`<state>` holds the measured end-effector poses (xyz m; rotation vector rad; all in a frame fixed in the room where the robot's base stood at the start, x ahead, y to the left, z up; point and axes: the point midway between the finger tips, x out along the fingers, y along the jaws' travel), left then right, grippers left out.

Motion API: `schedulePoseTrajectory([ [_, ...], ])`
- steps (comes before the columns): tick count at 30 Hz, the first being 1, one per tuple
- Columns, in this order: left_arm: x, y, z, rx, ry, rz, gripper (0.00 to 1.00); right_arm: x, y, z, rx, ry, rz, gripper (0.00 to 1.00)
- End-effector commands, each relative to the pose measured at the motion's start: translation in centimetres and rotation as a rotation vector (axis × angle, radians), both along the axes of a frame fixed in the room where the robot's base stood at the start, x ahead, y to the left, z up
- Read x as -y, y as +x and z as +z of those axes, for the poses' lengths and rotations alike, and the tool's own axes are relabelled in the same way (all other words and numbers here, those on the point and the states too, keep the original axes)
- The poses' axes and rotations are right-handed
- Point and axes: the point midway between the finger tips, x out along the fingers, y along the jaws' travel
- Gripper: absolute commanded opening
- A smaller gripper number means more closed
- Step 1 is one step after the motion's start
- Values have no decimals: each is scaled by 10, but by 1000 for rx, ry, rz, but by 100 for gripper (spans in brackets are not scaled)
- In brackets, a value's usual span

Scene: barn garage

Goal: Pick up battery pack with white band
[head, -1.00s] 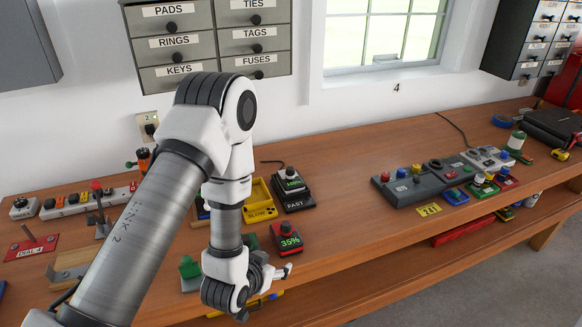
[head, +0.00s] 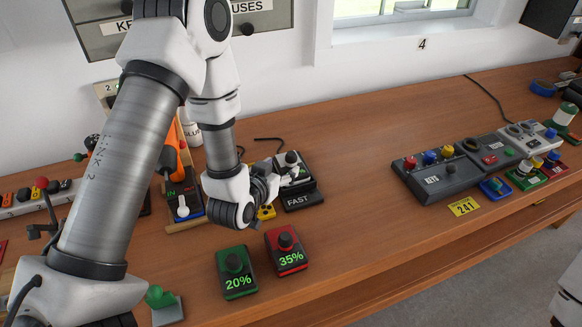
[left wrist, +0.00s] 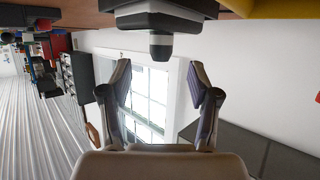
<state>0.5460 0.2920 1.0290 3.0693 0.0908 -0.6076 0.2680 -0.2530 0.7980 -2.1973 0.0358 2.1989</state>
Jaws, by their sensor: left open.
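The battery pack with a pale band (head: 291,163) sits in the black charger marked FAST (head: 301,199), with a dark knob on top. My left gripper (head: 284,176) is at its left front side and hides part of it. In the left wrist view the pack (left wrist: 160,12) hangs in from the top edge, its dark knob near the open fingertips (left wrist: 160,76). The fingers are apart, with nothing gripped between them. My right gripper is not in view.
A green pack reading 20% (head: 236,272) and a red pack reading 35% (head: 287,252) stand in front. A yellow charger (head: 266,211) is mostly hidden behind my gripper. A grey control panel (head: 437,177) is at right. The bench between is clear.

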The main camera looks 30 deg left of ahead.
Motion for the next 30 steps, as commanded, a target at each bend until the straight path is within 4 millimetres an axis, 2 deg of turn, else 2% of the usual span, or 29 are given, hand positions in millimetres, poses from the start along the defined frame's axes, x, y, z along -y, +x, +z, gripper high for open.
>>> schedulePoseTrajectory([
  [8, -4, 39, -11, -2, 1, -2, 61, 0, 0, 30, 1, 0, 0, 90],
  [12, -5, 58, -23, -1, 0, -1, 61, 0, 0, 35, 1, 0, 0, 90],
  [19, -6, 61, -27, -2, 0, 0, 61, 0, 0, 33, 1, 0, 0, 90],
  [23, -5, 61, -26, -2, 0, 0, 15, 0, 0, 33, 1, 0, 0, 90],
  [24, -5, 61, -26, -2, 0, 0, 1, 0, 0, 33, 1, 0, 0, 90],
  [30, -6, 61, -26, 0, 0, 0, 0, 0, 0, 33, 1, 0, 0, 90],
])
